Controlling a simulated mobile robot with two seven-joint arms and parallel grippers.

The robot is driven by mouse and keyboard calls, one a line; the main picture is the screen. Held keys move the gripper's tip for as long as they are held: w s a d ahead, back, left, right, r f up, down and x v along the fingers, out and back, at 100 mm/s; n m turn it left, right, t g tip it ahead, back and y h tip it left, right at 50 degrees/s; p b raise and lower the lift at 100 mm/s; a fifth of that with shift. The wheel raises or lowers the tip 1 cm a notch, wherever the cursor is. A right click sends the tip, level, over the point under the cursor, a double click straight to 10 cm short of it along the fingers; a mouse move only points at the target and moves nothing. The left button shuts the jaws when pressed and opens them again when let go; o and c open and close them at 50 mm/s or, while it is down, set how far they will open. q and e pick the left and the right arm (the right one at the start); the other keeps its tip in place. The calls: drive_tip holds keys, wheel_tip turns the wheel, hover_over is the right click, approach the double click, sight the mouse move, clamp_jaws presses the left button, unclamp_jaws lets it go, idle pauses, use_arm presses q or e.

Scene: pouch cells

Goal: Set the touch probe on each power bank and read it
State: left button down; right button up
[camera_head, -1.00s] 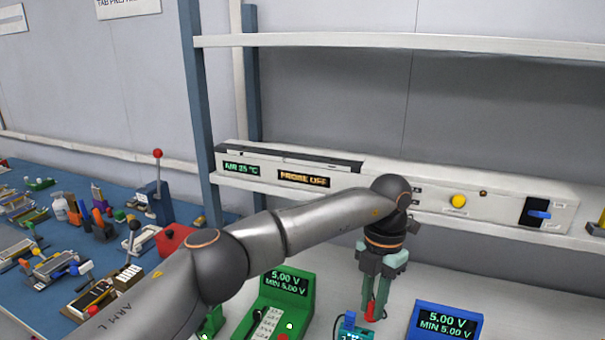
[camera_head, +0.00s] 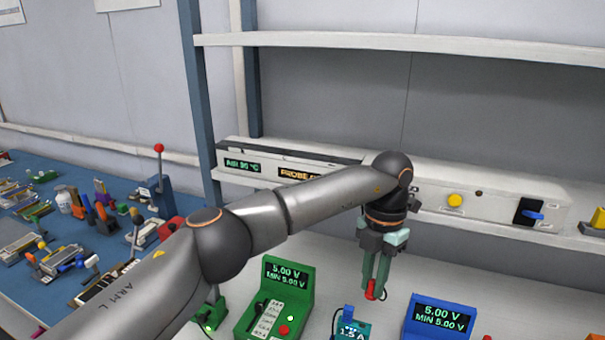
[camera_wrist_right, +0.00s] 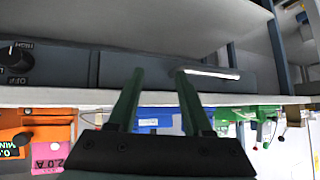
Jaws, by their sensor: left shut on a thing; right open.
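In the head view my left gripper (camera_head: 376,282) points down over the white bench and is shut on a small red piece, likely the touch probe (camera_head: 371,291), mostly hidden by the fingers. It is above and right of a teal unit (camera_head: 349,330) marked 1.5 A, cut by the lower edge. A green unit (camera_head: 289,275) and a blue unit (camera_head: 441,317) each read 5.00 V, MIN 5.00 V. I cannot tell which parts are power banks. The PROBE display (camera_head: 297,175) is partly covered by my arm. My right gripper (camera_wrist_right: 158,98) is open and empty in its wrist view.
A white shelf unit (camera_head: 490,200) with a yellow button and a blue-handled switch runs behind the bench. A blue table (camera_head: 40,285) with several tools stands at left. The right wrist view shows a dark panel (camera_wrist_right: 140,66) with a knob, and an orange unit (camera_wrist_right: 40,122).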

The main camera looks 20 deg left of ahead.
use_arm(q)
drive_tip(key=shift+a+f, duration=0.1)
drive_tip(key=shift+a, duration=0.05)
drive_tip(key=a+p, duration=0.1)
drive_tip(key=a, duration=1.1)
drive_tip(key=a+p, duration=0.1)
drive_tip(key=a, duration=1.1)
drive_tip(key=w+a+p, duration=0.1)
drive_tip(key=a, duration=1.1)
drive_tip(key=shift+a, duration=0.4)
drive_tip(key=shift+f, duration=0.1)
drive_tip(key=shift+s+f+b, duration=0.1)
drive_tip(key=shift+f+b, duration=0.85)
drive_tip(key=shift+f, duration=1.45)
drive_tip(key=shift+f, duration=0.5)
